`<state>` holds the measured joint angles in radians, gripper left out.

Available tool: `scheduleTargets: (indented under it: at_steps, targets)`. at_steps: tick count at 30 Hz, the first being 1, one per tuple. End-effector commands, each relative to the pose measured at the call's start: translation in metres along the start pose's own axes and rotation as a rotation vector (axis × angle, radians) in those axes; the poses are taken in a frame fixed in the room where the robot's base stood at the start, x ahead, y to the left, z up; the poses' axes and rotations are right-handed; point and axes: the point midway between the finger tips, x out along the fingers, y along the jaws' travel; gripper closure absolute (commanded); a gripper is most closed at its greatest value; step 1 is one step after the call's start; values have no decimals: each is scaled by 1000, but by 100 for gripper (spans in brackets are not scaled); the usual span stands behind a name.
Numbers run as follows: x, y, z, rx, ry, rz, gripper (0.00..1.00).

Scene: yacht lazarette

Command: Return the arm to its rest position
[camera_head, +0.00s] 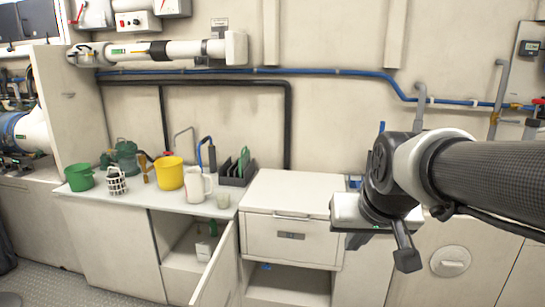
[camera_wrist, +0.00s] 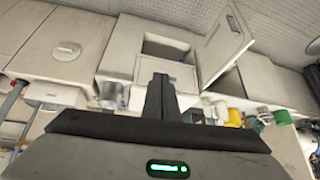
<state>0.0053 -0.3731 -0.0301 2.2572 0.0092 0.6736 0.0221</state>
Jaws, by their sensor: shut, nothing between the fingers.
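My gripper (camera_head: 407,260) is in the right half of the head view, at the end of my arm, which reaches in from the right edge. It points downward in front of the cabinets, to the right of the white drawer unit (camera_head: 290,237). In the wrist view my gripper (camera_wrist: 160,88) shows its dark fingers together, with nothing held. It looks clear of the furniture, though the exact gap is hard to tell.
A counter (camera_head: 140,201) at left holds a green pot (camera_head: 79,177), a yellow bucket (camera_head: 169,173), a white jug (camera_head: 196,186) and a dark rack (camera_head: 238,173). Below, a cabinet door (camera_head: 217,270) stands open. A blue pipe (camera_head: 330,72) runs along the wall.

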Motion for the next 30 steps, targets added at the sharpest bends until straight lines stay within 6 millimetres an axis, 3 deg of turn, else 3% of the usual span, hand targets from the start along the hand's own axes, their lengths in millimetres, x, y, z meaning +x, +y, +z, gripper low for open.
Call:
scheduleTargets:
  at_steps: [1,6,12,13,15,23,30]
  targets:
    - [-13,-2,19,-10,-8,-2,100]
    - [-37,-4,72,-37,-49,-4,100]
    - [-54,-4,126,-64,-88,0,100]
    - [-59,-4,128,-66,-93,0,100]
    - [-78,-5,112,-65,-94,0,100]
    - [-128,-7,77,-64,-93,0,100]
    - [-205,-10,27,-63,-93,-1,100]
